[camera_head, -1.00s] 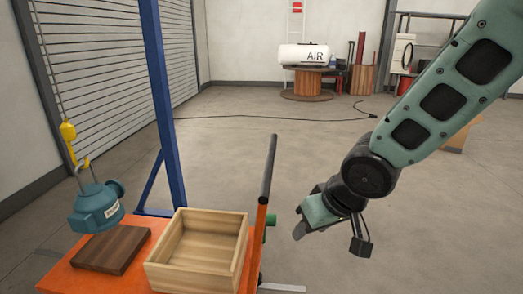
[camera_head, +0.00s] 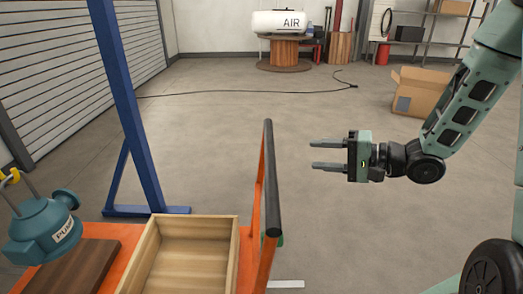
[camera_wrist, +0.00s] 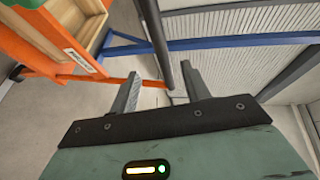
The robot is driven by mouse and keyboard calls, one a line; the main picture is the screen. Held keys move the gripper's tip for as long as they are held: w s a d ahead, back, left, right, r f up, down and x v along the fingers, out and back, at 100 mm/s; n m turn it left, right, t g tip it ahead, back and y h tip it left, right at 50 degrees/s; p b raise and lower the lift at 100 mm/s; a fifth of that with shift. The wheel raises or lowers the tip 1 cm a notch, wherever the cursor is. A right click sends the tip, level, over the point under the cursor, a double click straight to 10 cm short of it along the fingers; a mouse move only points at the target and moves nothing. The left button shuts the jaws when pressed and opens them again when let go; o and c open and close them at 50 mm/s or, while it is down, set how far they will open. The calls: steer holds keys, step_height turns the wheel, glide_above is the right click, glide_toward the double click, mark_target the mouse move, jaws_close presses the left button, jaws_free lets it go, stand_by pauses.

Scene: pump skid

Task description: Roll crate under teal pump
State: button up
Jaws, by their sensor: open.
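The open wooden crate (camera_head: 196,230) sits empty on the right part of an orange cart (camera_head: 102,230). A dark wooden board (camera_head: 75,272) lies beside it on the cart. The teal pump (camera_head: 45,228) hangs from a yellow hook (camera_head: 10,177) above the cart's left side, left of the crate. The cart's black handle bar (camera_head: 270,175) rises right of the crate. My gripper (camera_head: 313,154) is open and empty, level, pointing left at the bar with a gap between. In the wrist view, the bar (camera_wrist: 157,40) appears between and beyond the fingertips (camera_wrist: 161,72).
A blue frame post (camera_head: 118,80) with a wide foot stands behind the cart. A cardboard box (camera_head: 418,92), shelves (camera_head: 435,45) and an air tank on a spool (camera_head: 285,50) are farther back. A dark hose (camera_head: 230,93) crosses the floor.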

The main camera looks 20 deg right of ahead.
steer(key=x, duration=1.5)
steer(key=shift+b, duration=0.45)
steer(key=shift+a, duration=0.15)
jaws_close()
steer(key=shift+w+a, duration=0.1)
